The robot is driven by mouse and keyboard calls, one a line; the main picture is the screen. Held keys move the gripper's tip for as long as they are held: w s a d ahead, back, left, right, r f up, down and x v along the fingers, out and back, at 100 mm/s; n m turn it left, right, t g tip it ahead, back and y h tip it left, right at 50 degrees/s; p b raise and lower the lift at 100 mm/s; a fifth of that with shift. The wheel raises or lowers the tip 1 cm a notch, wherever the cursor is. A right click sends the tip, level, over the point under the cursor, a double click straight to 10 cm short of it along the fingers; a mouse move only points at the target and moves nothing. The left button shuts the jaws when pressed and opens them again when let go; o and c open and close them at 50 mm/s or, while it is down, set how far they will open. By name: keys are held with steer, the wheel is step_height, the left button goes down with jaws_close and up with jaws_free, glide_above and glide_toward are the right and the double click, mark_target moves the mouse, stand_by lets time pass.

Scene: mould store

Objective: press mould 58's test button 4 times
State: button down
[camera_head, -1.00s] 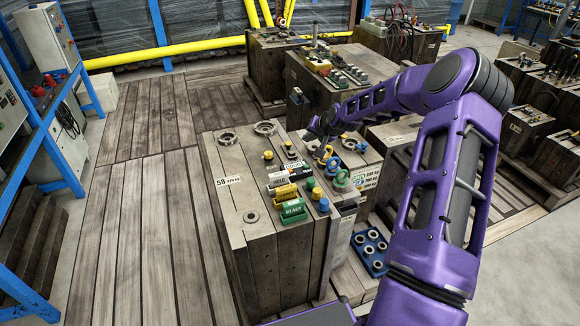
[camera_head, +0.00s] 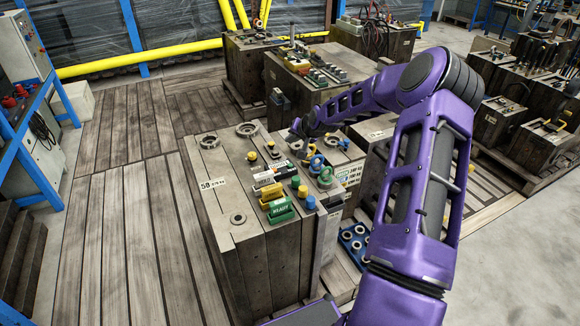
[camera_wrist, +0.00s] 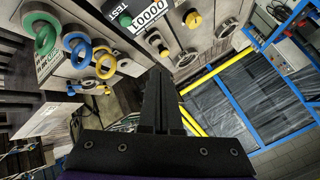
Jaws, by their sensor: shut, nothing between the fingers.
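Mould 58 (camera_head: 225,215) is a brown block with a "58" label at its left edge and coloured fittings on top. In the wrist view, a green button (camera_wrist: 126,20) sits beside a "TEST" label and a white number counter (camera_wrist: 150,14), whose digits I cannot read surely. My gripper (camera_wrist: 158,75) is shut and empty, its fingertips below and right of the green button in that view, apart from it. In the head view my gripper (camera_head: 297,131) is small and dark above the mould's far right part. I cannot pick out the test button there.
Green, blue and yellow rings (camera_wrist: 75,48) stand near my gripper. A blue tray of rings (camera_head: 354,243) lies right of the mould. Wooden floor (camera_head: 120,215) is clear at left.

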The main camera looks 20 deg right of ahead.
step_height(320, 180, down, 7)
steer(key=b, duration=0.4)
steer(key=shift+f, duration=0.2)
steer(key=shift+f, duration=0.15)
stand_by(1.6)
steer(key=shift+f+b, duration=0.3)
steer(key=shift+b, duration=0.15)
steer(key=shift+f, duration=0.45)
stand_by(0.4)
steer(key=shift+r, duration=0.1)
steer(key=shift+r+p, duration=0.3)
steer(key=shift+r, duration=0.5)
steer(key=shift+r+p, duration=1.45)
steer(key=shift+r, duration=1.05)
stand_by(0.6)
